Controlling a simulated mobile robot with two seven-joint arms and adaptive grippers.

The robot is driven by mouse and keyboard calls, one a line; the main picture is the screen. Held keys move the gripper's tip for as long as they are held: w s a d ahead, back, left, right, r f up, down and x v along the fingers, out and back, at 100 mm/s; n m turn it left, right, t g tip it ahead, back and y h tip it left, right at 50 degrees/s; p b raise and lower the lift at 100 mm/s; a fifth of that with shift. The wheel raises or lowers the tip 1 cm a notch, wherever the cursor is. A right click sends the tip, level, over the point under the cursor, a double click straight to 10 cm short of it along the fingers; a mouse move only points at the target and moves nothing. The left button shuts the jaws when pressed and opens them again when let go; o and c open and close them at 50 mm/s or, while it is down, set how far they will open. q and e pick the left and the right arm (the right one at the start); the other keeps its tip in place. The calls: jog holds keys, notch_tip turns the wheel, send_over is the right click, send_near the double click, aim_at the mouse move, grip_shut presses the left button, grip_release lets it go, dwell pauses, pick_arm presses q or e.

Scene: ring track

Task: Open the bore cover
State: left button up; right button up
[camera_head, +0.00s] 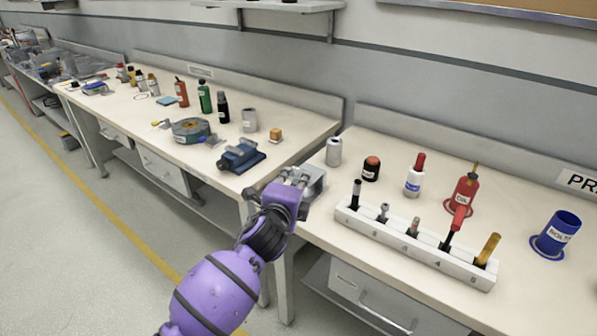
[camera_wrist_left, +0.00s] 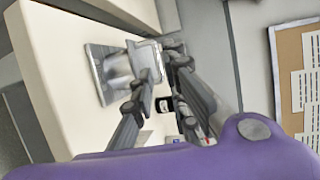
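A grey metal block (camera_head: 314,184) stands at the near left corner of the right-hand bench, partly hidden behind my left gripper (camera_head: 296,179). In the left wrist view the block shows as a flat grey plate (camera_wrist_left: 99,72) with a lighter raised part (camera_wrist_left: 146,60), which may be the bore cover. My left gripper (camera_wrist_left: 160,65) has its two fingers apart, with the tips on either side of this lighter part. Whether they touch it is not clear. No opening in the block shows. My right gripper is not in view.
A white numbered rack (camera_head: 415,246) with several upright tools stands right of the block. A grey can (camera_head: 333,152), a dark jar (camera_head: 371,169) and bottles stand behind. A blue vise (camera_head: 241,157) sits on the left bench. A gap separates the benches.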

aim_at(298, 172)
pick_arm(q)
jog(key=x, duration=0.4)
jog(key=shift+w+a+f, duration=0.15)
jog(key=shift+w+f, duration=0.15)
jog(key=shift+w, duration=0.45)
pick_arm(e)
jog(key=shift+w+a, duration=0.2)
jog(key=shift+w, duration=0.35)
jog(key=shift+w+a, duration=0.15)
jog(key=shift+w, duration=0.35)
